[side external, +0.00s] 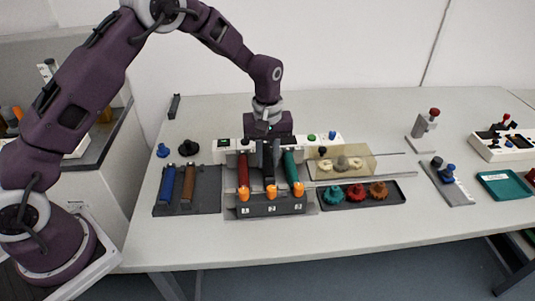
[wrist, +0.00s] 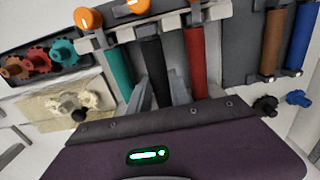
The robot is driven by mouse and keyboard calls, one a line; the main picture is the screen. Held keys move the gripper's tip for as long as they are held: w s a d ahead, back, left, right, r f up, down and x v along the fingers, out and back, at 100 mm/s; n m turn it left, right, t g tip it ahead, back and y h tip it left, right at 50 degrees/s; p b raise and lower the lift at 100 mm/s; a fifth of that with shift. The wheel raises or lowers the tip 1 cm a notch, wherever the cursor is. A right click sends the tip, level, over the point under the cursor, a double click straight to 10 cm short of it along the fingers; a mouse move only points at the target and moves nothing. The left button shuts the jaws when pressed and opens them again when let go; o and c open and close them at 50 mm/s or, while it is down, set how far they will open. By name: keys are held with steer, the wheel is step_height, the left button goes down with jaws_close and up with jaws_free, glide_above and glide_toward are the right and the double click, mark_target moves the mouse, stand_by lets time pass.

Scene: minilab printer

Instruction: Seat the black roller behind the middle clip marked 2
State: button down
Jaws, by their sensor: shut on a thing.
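The black roller (wrist: 153,62) lies lengthwise between the teal roller (wrist: 119,68) and the red roller (wrist: 196,62) in the wrist view. My gripper (wrist: 158,92) is shut on it, one finger on each side. In the side external view my gripper (side external: 268,158) points down over the middle lane, and the black roller (side external: 269,181) shows just below the fingers. The middle clip marked 2 (side external: 271,191) has an orange knob and stands at the roller's near end. Whether the roller's ends touch the holder is hidden.
Clips 1 (side external: 246,194) and 3 (side external: 298,189) flank the middle clip. Blue (side external: 168,183) and brown (side external: 187,182) rollers lie in a dark tray at left. Coloured gears (side external: 356,192) sit in a black tray at right. The front of the table is clear.

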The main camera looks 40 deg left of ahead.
steer(key=shift+f, duration=0.5)
steer(key=shift+f, duration=0.15)
steer(key=shift+f, duration=0.65)
steer(key=c, duration=1.1)
jaws_free()
steer(key=shift+r, duration=4.5)
